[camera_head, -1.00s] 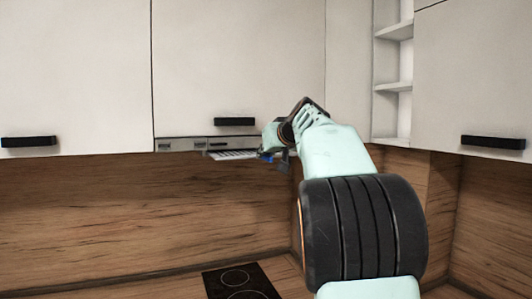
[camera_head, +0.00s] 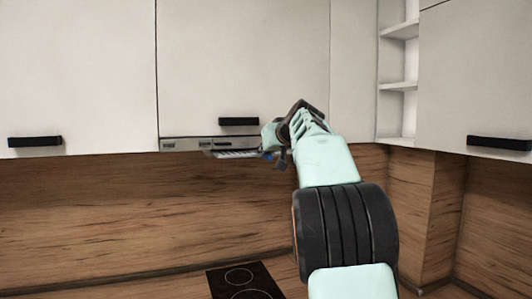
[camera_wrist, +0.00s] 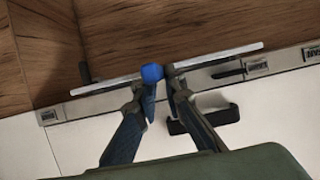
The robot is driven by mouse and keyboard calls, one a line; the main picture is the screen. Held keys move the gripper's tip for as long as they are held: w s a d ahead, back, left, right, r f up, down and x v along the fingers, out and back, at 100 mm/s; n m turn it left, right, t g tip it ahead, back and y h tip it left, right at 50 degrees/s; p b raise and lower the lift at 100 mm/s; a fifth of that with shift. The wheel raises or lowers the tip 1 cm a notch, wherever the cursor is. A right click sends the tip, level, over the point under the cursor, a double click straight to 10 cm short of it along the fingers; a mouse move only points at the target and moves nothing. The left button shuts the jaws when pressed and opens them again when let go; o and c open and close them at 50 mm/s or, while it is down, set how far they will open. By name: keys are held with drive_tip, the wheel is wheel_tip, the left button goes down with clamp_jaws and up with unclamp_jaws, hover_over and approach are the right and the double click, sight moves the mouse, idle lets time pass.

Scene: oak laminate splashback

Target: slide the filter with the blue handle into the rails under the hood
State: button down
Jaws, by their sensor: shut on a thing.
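The filter (camera_head: 232,154) is a thin, light plate just below the hood (camera_head: 182,144) in the head view. In the wrist view the filter (camera_wrist: 215,57) shows nearly edge-on beside the hood's front strip (camera_wrist: 90,104), slightly tilted to it. Its blue handle (camera_wrist: 152,73) sits between the fingertips, and a bit of blue shows in the head view (camera_head: 267,156). My gripper (camera_wrist: 161,80) is shut on the handle; in the head view it (camera_head: 274,158) is at the filter's right end. The rails are hidden, so I cannot tell whether the filter is in them.
A white cabinet door with a black handle (camera_head: 239,121) is just above the hood. Open shelves (camera_head: 398,86) are to the right of my arm. A black cooktop (camera_head: 243,280) lies below, with free room between it and the hood. The wooden splashback (camera_head: 80,210) stands behind.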

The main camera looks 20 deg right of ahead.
sight(255, 152)
drive_tip(key=shift+r, duration=0.1)
idle(0.3)
drive_tip(key=shift+w, duration=2.55)
drive_tip(key=shift+w+a, duration=0.1)
drive_tip(key=shift+w, duration=0.4)
drive_tip(key=c, duration=1.9)
unclamp_jaws()
drive_tip(key=shift+s, duration=0.1)
drive_tip(key=shift+c, duration=0.2)
drive_tip(key=shift+f, duration=0.25)
